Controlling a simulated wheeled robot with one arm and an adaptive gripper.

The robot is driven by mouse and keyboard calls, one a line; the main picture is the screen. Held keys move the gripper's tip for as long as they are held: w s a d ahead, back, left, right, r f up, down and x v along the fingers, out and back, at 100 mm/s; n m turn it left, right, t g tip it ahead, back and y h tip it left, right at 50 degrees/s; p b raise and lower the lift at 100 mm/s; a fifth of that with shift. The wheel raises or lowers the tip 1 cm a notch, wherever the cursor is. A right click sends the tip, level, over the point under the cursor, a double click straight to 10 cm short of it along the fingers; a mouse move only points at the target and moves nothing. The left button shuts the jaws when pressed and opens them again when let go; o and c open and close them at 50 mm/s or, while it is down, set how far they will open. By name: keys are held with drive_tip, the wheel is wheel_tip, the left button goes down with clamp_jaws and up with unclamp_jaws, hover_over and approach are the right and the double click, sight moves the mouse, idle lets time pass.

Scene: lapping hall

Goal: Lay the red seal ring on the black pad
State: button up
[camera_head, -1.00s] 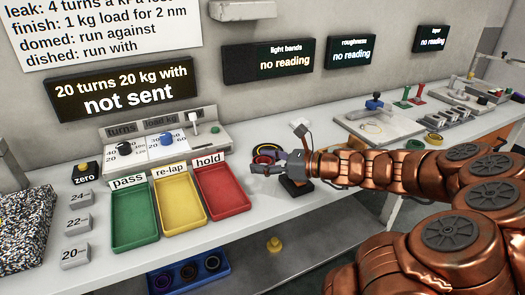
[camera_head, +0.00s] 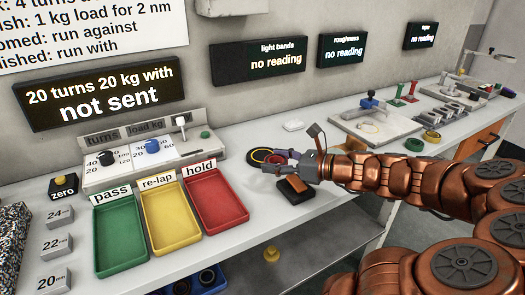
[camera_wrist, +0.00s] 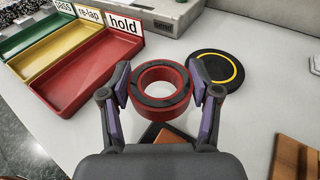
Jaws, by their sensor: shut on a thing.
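The red seal ring (camera_wrist: 161,87) has a dark inner band and sits between the two purple-padded fingers of my gripper (camera_wrist: 163,92) in the wrist view. My gripper is shut on it; in the head view the ring (camera_head: 276,158) shows small at the fingertips of my gripper (camera_head: 277,164). A round black pad (camera_wrist: 219,69) with a thin yellow circle lies on the bench just right of and beyond the ring. In the head view the pad (camera_head: 259,154) is partly hidden behind the ring and fingers. I cannot tell how high the ring is held.
A black block with a brown top (camera_head: 296,189) lies below my gripper. Green (camera_head: 121,263), yellow (camera_head: 174,245) and red (camera_head: 221,228) trays stand to the left. A white object (camera_head: 293,125) lies behind the pad. Bare bench shows around the pad.

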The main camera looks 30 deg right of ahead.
hover_over(263, 156)
drive_tip(key=shift+w+f, duration=0.15)
drive_tip(key=shift+f, duration=0.45)
drive_tip(key=shift+f+b, duration=0.6)
drive_tip(key=shift+f, duration=1.15)
drive_tip(key=shift+f, duration=0.15)
drive_tip(key=o, duration=1.2)
drive_tip(key=shift+r, duration=0.2)
drive_tip(key=p+v, duration=0.1)
drive_tip(key=v, duration=1.1)
